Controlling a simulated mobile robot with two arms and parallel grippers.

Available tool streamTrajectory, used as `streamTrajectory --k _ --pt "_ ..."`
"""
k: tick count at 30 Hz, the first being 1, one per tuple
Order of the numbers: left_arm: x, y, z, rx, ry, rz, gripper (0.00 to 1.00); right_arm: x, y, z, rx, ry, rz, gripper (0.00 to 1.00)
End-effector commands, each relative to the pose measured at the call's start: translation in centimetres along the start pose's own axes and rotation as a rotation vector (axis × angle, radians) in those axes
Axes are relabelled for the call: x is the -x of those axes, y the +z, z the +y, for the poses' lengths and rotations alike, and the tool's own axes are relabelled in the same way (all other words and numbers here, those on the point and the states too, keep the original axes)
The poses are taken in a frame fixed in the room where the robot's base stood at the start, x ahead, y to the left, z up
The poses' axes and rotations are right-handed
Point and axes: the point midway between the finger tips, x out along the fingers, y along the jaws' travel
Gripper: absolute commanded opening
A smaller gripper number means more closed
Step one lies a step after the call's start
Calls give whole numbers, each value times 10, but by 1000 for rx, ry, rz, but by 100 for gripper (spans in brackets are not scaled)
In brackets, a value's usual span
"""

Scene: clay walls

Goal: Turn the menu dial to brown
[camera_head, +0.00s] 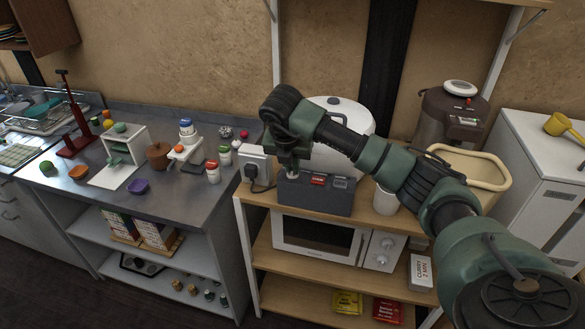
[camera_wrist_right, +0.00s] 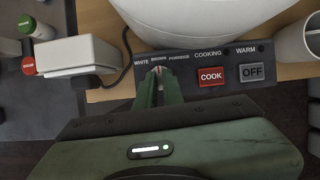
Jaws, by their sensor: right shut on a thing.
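The dark control box (camera_head: 316,200) of the white rice cooker (camera_head: 345,130) sits on the wooden shelf; in the right wrist view its panel (camera_wrist_right: 225,60) shows the labels WHITE, BROWN and PORRIDGE, a red COOK button (camera_wrist_right: 211,76) and a grey OFF button (camera_wrist_right: 251,72). My right gripper (camera_wrist_right: 158,78) points down at the panel's left part, just below these labels, and is shut on the menu dial. The fingers hide most of the dial, so its pointing direction cannot be told. The gripper (camera_head: 290,168) also shows in the head view. My left gripper is out of view.
A white socket box (camera_head: 256,165) with a black plug stands close left of the panel. A white cup (camera_head: 385,200) stands at its right, with a cream bin (camera_head: 470,168) beyond. A microwave (camera_head: 320,238) is on the shelf below.

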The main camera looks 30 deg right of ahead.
Motion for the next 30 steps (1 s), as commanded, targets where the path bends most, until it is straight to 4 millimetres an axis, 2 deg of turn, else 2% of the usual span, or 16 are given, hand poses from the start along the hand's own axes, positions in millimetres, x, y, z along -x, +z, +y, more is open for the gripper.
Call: streamTrajectory --k 17,20,21,30 --pt "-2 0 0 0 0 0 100 2 2 1 -40 -13 -4 0" --pt "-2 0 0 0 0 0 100 2 2 1 -39 -13 -3 28" --pt "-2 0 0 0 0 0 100 1 2 1 -39 -13 -3 30" --pt "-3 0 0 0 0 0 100 2 1 1 -37 -14 -1 30"
